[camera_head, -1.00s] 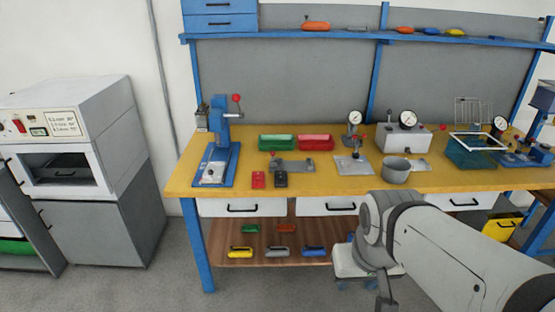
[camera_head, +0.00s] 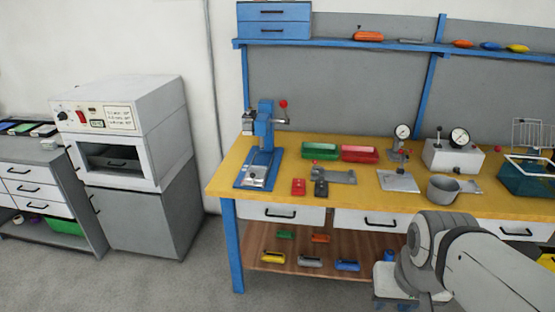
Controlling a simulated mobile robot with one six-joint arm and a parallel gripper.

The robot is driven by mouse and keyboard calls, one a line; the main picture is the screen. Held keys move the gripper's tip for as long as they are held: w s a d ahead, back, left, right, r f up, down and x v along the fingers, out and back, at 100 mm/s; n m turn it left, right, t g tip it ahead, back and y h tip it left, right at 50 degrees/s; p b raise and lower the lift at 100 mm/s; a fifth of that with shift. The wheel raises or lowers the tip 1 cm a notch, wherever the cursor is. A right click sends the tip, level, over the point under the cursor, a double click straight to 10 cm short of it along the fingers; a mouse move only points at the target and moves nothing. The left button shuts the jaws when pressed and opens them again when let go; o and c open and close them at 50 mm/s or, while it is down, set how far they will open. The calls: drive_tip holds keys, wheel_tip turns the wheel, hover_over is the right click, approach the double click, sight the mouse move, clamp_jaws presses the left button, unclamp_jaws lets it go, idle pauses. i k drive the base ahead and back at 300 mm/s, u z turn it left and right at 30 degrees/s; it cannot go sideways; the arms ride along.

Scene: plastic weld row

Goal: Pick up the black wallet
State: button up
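My arm shows at the lower right, in front of the bench and to the right of the black item. My gripper is out of the picture.
A blue press (camera_head: 262,150) stands left of the items. A grey pot (camera_head: 443,188) stands to the right. A white oven (camera_head: 125,130) is left of the bench. The floor before the bench's left end is clear.

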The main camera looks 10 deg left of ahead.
sight(321, 186)
drive_tip(key=k, duration=0.6)
drive_tip(key=u, duration=0.4)
drive_tip(key=i, duration=2.05)
drive_tip(key=z, duration=0.95)
